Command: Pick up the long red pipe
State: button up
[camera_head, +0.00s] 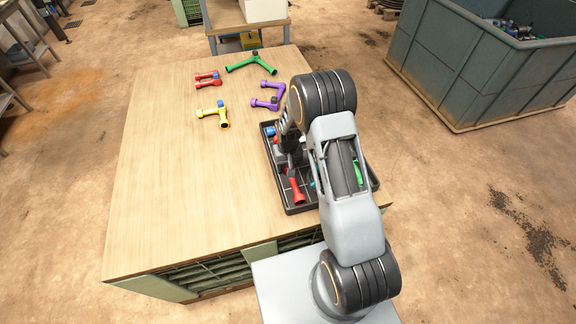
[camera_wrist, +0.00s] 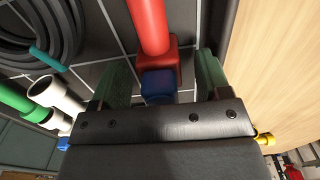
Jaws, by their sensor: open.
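The long red pipe (camera_head: 297,190) lies in a black tray (camera_head: 300,210) on the wooden table; its flared near end shows in the head view, and my gripper hides part of it. In the wrist view the red pipe (camera_wrist: 149,25) runs up to the top edge, ending in a squarish red collar with a blue piece (camera_wrist: 158,86) beside it. My gripper (camera_wrist: 160,76) is open, with one green-grey finger on each side of the blue piece and collar. Gaps show on both sides. In the head view my gripper (camera_head: 292,165) is over the tray's left part.
White pipes (camera_wrist: 62,97), a green pipe (camera_wrist: 14,97) and a coiled black hose (camera_wrist: 40,40) lie in the tray. Yellow (camera_head: 213,113), purple (camera_head: 268,103), red (camera_head: 207,79) and green (camera_head: 252,65) assemblies stand farther back. The table's left side is clear.

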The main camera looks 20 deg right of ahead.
jog(key=shift+f, duration=0.6)
jog(key=c, duration=1.1)
